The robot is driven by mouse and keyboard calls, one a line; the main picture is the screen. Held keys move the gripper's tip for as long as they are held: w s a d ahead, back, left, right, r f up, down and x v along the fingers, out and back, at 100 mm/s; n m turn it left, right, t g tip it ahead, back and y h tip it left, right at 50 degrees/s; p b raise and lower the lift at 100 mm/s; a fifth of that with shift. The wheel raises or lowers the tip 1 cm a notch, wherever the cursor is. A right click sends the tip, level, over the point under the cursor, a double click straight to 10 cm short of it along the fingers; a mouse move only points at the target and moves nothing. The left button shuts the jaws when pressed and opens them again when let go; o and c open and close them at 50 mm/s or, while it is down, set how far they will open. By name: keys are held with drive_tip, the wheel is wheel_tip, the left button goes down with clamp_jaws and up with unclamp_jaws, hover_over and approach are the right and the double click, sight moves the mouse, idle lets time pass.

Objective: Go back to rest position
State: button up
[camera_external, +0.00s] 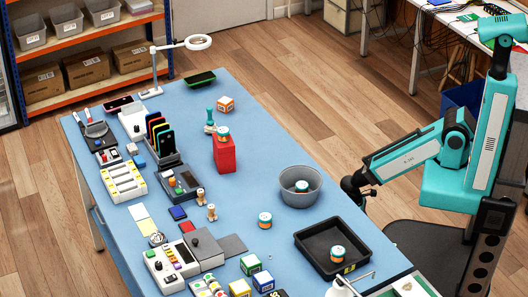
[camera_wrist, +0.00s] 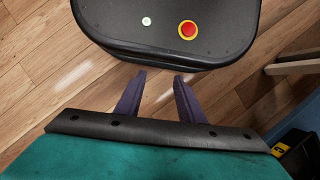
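My gripper (camera_external: 353,187) hangs beside the right edge of the blue table in the external view, with my arm folded back near its column. In the wrist view, my gripper (camera_wrist: 158,82) shows two dark purple fingers standing apart with nothing between them. Wooden floor shows between and around the fingers. Beyond the fingertips is the black top of my base with a red and yellow button (camera_wrist: 187,29) and a small white button.
The blue table (camera_external: 262,135) holds a grey bowl (camera_external: 301,197), a black tray (camera_external: 313,257), a red block (camera_external: 224,155), several small round containers, phones in a rack (camera_external: 163,148) and a ring lamp (camera_external: 198,42). Shelves stand at the back left. Wooden floor lies behind the table.

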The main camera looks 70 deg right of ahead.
drive_tip(key=shift+g, duration=0.4)
drive_tip(key=s, duration=0.4)
drive_tip(key=shift+a, duration=0.2)
idle(0.6)
